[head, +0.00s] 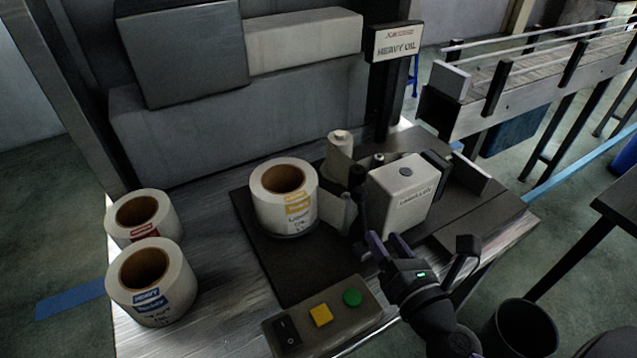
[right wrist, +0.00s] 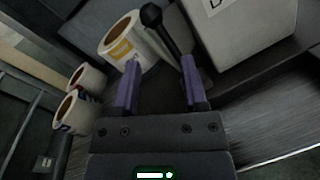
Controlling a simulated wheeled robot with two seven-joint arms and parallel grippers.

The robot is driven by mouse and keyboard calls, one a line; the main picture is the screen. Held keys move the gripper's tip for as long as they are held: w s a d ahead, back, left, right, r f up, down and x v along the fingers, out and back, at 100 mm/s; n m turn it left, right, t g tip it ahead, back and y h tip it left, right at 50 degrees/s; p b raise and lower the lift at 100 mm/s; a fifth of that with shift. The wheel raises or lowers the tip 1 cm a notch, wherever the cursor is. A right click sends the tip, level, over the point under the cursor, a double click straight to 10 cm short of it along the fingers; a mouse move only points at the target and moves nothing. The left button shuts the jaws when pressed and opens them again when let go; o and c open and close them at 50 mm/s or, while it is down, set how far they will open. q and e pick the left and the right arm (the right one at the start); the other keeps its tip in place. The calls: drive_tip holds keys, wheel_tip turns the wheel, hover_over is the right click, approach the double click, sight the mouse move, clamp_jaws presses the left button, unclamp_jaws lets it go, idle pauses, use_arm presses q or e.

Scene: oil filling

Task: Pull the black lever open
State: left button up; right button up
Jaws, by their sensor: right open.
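The black lever (head: 357,178) stands up at the left side of the white labelling machine (head: 402,195), with a round knob on top. In the right wrist view the lever (right wrist: 152,17) shows its knob and stem beyond the fingertips, lined up roughly with the gap between them. My right gripper (head: 386,242) is open and empty, in front of the machine and just on the near side of the lever. In the right wrist view its two purple fingers (right wrist: 160,78) are apart with nothing between them. My left gripper is not in view.
A label roll (head: 283,205) sits on the dark plate left of the lever. Two more rolls (head: 145,215) (head: 150,285) stand at the table's left. A control box (head: 321,316) with buttons is at the front edge. A conveyor (head: 540,85) is at the back right.

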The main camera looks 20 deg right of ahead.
sight(362, 203)
drive_tip(key=shift+n, duration=0.3)
drive_tip(key=w+p, duration=0.1)
drive_tip(key=w, duration=0.1)
drive_tip(key=w+r+p, duration=0.1)
drive_tip(key=w, duration=0.1)
drive_tip(key=shift+w+r, duration=0.2)
drive_tip(key=w, duration=0.4)
drive_tip(key=shift+w+d+f, duration=0.1)
drive_tip(key=shift+d+f, duration=0.05)
drive_tip(key=shift+f, duration=0.1)
drive_tip(key=shift+w, duration=0.65)
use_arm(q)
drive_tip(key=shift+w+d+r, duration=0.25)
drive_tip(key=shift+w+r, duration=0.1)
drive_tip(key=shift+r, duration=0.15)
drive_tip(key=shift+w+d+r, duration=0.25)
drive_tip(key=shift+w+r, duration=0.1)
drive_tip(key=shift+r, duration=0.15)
use_arm(e)
drive_tip(key=c, duration=0.7)
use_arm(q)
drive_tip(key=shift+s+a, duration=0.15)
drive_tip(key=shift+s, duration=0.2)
use_arm(e)
clamp_jaws()
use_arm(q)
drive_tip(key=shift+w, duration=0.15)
